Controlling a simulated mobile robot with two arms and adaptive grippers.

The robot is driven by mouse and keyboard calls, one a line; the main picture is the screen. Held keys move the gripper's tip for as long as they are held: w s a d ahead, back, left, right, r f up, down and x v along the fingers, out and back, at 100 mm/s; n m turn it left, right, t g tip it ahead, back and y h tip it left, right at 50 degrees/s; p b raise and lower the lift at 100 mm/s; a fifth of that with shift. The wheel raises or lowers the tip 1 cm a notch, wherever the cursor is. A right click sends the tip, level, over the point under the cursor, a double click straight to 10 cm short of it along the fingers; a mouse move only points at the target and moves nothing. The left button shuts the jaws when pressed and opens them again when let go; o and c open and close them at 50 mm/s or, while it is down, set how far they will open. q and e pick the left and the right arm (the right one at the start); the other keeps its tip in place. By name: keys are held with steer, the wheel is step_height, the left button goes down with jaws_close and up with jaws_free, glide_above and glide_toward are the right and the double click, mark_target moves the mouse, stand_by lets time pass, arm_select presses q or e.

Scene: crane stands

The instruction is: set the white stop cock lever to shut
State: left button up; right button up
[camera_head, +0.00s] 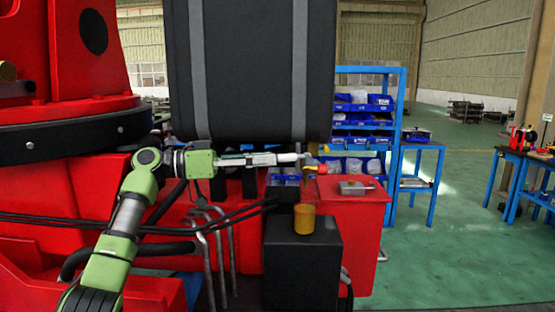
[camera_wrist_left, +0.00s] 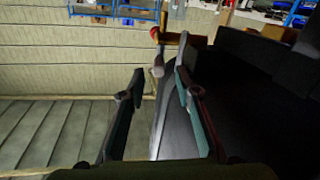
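The white stop cock lever (camera_head: 303,149) shows as a small pale piece at the tip of my left gripper (camera_head: 290,158) in the head view. In the left wrist view the pale lever (camera_wrist_left: 158,66) lies between the fingertips of my left gripper (camera_wrist_left: 158,82), which stand apart with space on both sides. Whether a finger touches the lever I cannot tell. The brass-coloured stop cock body (camera_head: 308,163) has a red end (camera_head: 322,169), and this body also shows beyond the fingertips in the wrist view (camera_wrist_left: 172,40). My right gripper is out of view.
A large black tank (camera_head: 255,70) hangs close above the left gripper. A yellow cylinder (camera_head: 304,218) stands on a black box (camera_head: 300,262) below the stop cock. A red cabinet (camera_head: 350,225) is to its right. Open green floor lies farther right.

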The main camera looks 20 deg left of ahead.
arm_select(q)
steer(key=v, duration=0.7)
steer(key=shift+s+a, duration=0.15)
steer(key=shift+a, duration=0.05)
steer(key=shift+c, duration=0.3)
